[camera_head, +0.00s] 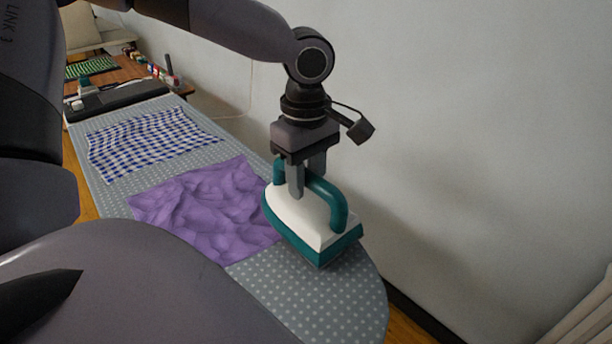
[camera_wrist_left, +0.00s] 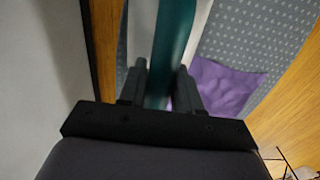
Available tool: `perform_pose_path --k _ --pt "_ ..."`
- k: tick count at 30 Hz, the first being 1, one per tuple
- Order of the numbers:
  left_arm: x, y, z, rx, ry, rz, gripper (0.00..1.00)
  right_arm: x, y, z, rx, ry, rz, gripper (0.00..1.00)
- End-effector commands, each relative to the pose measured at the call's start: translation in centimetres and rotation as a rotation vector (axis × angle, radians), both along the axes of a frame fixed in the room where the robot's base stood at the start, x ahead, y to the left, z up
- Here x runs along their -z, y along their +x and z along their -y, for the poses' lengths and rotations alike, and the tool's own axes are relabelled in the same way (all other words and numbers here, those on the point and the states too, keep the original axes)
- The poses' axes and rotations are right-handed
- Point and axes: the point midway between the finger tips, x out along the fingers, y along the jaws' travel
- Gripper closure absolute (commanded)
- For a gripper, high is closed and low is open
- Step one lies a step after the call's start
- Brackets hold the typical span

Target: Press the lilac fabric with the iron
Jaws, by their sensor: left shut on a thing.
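The lilac fabric (camera_head: 205,211) lies wrinkled on the grey dotted ironing board (camera_head: 318,301); part of it also shows in the left wrist view (camera_wrist_left: 228,88). The teal and white iron (camera_head: 300,220) is at the fabric's right edge, near the rounded end of the board. I cannot tell whether its soleplate touches the board or the fabric. My left gripper (camera_head: 308,188) is above the iron, shut on its teal handle (camera_head: 334,200). In the left wrist view the handle (camera_wrist_left: 170,50) runs between the two fingers (camera_wrist_left: 160,88). My right gripper is not in view.
A blue and white checked cloth (camera_head: 150,140) lies farther along the board, with a dark rest (camera_head: 125,100) beyond it. A wooden table (camera_head: 120,72) with small items stands behind. A bare wall (camera_head: 480,130) runs close along the board's right side.

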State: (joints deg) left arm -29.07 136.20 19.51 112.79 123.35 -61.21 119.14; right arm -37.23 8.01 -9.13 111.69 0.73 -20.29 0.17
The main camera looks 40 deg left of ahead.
Motion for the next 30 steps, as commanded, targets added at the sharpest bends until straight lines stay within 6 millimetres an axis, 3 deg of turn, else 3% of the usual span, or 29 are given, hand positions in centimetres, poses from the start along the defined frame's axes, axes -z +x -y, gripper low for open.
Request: perform_pose_path --k 1,5,30 --pt "0.7 0.1 0.0 0.0 0.0 0.006 1.0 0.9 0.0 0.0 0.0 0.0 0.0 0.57" --pt "1.1 0.1 0.0 0.0 0.0 0.006 1.0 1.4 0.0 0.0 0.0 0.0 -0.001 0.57" --pt "1.8 0.1 0.0 0.0 0.0 0.006 1.0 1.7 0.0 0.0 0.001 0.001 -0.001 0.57"
